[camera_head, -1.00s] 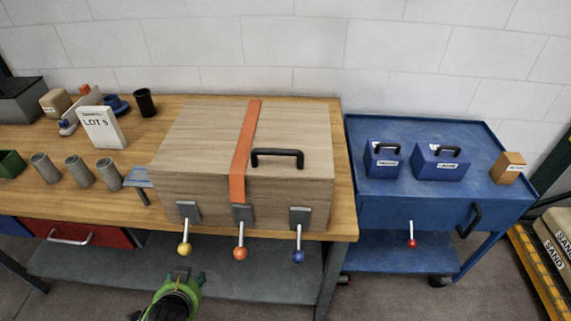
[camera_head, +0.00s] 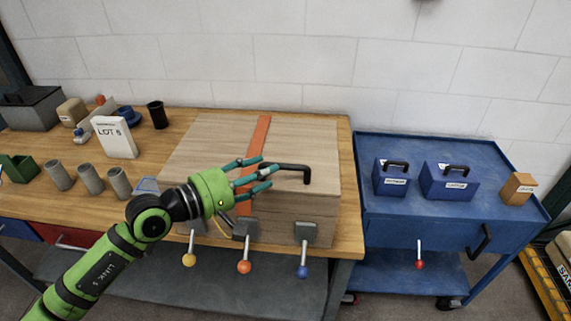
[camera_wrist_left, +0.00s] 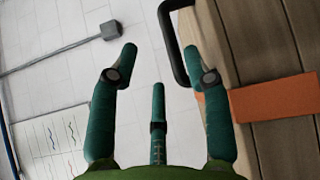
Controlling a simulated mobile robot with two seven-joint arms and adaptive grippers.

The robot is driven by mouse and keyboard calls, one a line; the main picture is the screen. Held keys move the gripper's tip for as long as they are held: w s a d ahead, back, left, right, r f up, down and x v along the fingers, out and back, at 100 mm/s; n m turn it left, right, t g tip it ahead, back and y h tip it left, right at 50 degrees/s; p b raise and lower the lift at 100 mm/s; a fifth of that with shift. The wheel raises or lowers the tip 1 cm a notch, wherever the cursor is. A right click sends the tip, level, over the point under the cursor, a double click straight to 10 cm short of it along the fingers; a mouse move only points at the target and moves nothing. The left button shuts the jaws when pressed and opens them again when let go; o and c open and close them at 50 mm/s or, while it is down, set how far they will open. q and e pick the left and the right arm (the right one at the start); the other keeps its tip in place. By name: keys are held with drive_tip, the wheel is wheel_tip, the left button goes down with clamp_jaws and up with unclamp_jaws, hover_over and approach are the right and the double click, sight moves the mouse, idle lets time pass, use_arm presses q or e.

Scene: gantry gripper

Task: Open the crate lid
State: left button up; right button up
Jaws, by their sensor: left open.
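The wooden crate (camera_head: 210,135) stands on the workbench with its lid down. An orange strap (camera_head: 259,140) runs over the lid and front. A black handle (camera_head: 306,171) sits on the lid, right of the strap; it also shows in the left wrist view (camera_wrist_left: 172,45). Three levers with yellow, orange and blue knobs hang from grey plates on the crate's front. My left gripper (camera_head: 268,170) is open in front of the crate, its teal fingers pointing right toward the handle. In the wrist view nothing is between the fingers (camera_wrist_left: 165,70). My right gripper is out of view.
Grey cups (camera_head: 90,180), a LOT 5 sign (camera_head: 114,137) and a black cup (camera_head: 157,115) stand on the bench left of the crate. A blue cart (camera_head: 400,215) with two blue boxes stands to the right. A white wall is behind.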

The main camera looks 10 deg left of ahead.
sight(281, 166)
use_arm(q)
drive_tip(key=shift+w+f+m+y+p, duration=0.25)
drive_tip(key=shift+w+m+y+p, duration=0.05)
drive_tip(key=shift+w+m, duration=0.1)
drive_tip(key=p+x, duration=0.2)
drive_tip(key=x, duration=0.3)
drive_tip(key=shift+d+r, duration=0.1)
drive_tip(key=shift+w+d+f+p, duration=0.25)
drive_tip(key=shift+w+d+p, duration=0.15)
drive_tip(key=shift+w+d, duration=0.05)
clamp_jaws()
